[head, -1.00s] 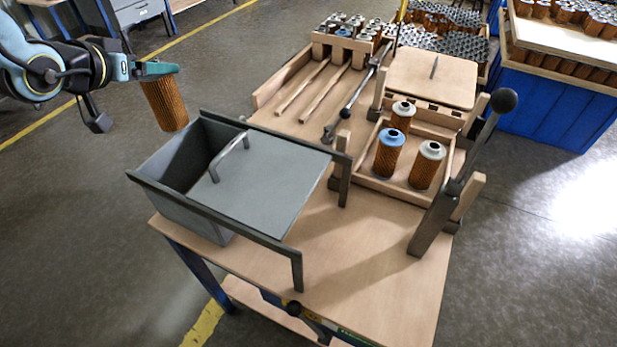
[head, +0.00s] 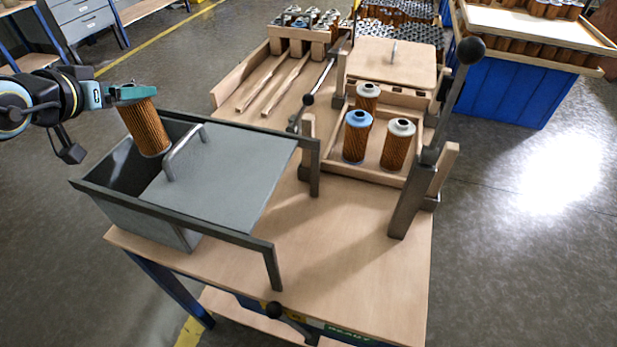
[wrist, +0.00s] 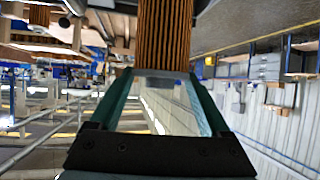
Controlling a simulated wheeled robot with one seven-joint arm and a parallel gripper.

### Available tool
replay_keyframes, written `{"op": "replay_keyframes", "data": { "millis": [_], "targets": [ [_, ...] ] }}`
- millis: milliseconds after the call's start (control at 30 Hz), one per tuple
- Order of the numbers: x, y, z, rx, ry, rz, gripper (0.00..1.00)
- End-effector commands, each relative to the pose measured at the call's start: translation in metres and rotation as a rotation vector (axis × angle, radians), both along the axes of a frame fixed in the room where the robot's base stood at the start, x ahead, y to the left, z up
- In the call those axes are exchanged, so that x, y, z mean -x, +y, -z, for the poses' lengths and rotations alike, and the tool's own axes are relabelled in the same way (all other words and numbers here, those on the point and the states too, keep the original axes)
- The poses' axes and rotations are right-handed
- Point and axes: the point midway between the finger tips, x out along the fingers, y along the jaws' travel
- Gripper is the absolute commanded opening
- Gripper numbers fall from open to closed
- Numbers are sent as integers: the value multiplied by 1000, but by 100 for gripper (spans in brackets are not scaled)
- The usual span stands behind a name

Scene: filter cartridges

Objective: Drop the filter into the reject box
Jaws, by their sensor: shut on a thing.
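My gripper (head: 133,95) is shut on the top of a filter (head: 146,127) with an orange-brown pleated body. The filter hangs slightly tilted. In the head view it shows over the open part of the grey reject box (head: 180,240), beside the lid handle; its exact height over the box I cannot tell. The box's flat grey lid (head: 225,180) with a bar handle (head: 183,152) is slid to the right, leaving the left part open. In the wrist view the pleated filter (wrist: 164,35) sits between the fingers; its end is out of frame.
A wooden tray (head: 383,172) at the right holds three filters, one with a blue cap (head: 357,135). Upright levers with black knobs (head: 470,50) stand beside it. Wooden rails (head: 285,85) lie behind the lid. The bench front (head: 340,270) is clear.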

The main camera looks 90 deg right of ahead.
Motion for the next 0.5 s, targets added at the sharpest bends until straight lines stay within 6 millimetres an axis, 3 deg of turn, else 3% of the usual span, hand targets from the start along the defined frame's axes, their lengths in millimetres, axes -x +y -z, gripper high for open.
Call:
{"op": "replay_keyframes", "data": {
  "millis": [167, 200, 367, 500],
  "targets": [
    [0, 0, -1, 1, 0, 0, 0],
    [0, 0, -1, 1, 0, 0, 82],
    [0, 0, -1, 1, 0, 0, 100],
    [0, 0, -1, 0, 0, 0, 100]
  ]
}}
